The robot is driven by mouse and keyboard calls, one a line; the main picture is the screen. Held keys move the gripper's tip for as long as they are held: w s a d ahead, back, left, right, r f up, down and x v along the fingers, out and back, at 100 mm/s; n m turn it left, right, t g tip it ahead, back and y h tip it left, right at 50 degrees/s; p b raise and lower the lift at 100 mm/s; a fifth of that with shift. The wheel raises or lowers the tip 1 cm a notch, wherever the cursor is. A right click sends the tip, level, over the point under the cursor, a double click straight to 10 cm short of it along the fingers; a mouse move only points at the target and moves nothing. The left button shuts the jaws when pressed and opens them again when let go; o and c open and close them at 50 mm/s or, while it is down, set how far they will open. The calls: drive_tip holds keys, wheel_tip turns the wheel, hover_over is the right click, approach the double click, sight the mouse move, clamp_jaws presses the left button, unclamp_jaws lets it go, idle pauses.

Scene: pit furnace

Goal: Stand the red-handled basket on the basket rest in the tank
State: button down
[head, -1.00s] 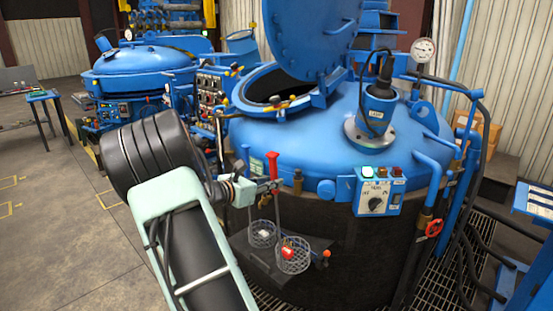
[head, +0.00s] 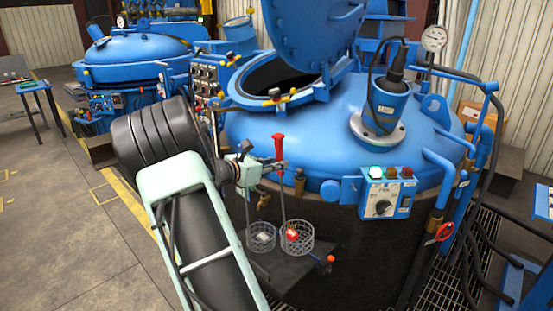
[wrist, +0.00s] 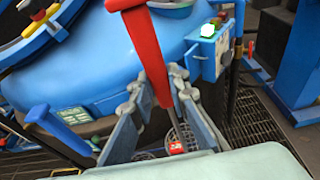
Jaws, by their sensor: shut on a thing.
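My gripper (head: 262,167) is shut on the red handle (head: 279,145) of the red-handled basket (head: 297,238). The basket is wire mesh with a red piece inside, and hangs upright a little above the dark shelf on the vessel's side. In the wrist view the red handle (wrist: 143,45) stands between the fingers (wrist: 157,102), and the red piece (wrist: 175,147) shows below. The tank (head: 310,145) is a big blue vessel with its round lid (head: 320,30) raised. Its mouth (head: 275,92) is open and dark inside. The basket rest cannot be made out.
A second wire basket (head: 261,238) stands on the shelf (head: 285,272) just left of the held one. A blue handle (wrist: 38,113) shows in the wrist view. A control box (head: 385,192) and motor unit (head: 387,105) stand at right. Open floor lies at left.

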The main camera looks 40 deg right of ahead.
drive_tip(key=shift+w+d+r, duration=0.25)
drive_tip(key=shift+w, duration=0.05)
drive_tip(key=f+p+v, duration=0.1)
drive_tip(key=f+v, duration=0.2)
drive_tip(key=v, duration=1.1)
drive_tip(key=a+f+p+v, duration=0.1)
drive_tip(key=f+v, duration=0.1)
drive_tip(key=v, duration=1.3)
drive_tip(key=shift+a+f, duration=0.3)
drive_tip(key=shift+a, duration=0.2)
